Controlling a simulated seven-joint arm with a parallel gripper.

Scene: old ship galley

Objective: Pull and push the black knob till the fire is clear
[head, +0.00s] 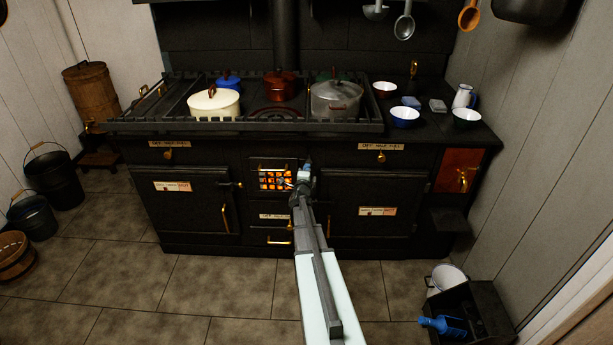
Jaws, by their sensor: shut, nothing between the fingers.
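The black range stove (180,150) stands against the back wall. In its middle front is a barred fire grate (275,181) with an orange glow behind the bars. My arm reaches up from the bottom of the picture, and my gripper (302,177) is at the right edge of the grate. It is shut and small in view, with nothing seen between its fingers. I cannot make out the black knob; it may be hidden by my gripper or too dark against the stove. Below the grate are a labelled panel (275,216) and a drawer with a brass handle (280,242).
A cream pot (214,103), a grey pot (336,98) and other pots stand on the railed stove top. Oven doors (195,200) (371,205) flank the grate. Buckets (53,178) stand at left; a black box (478,315) lies at lower right.

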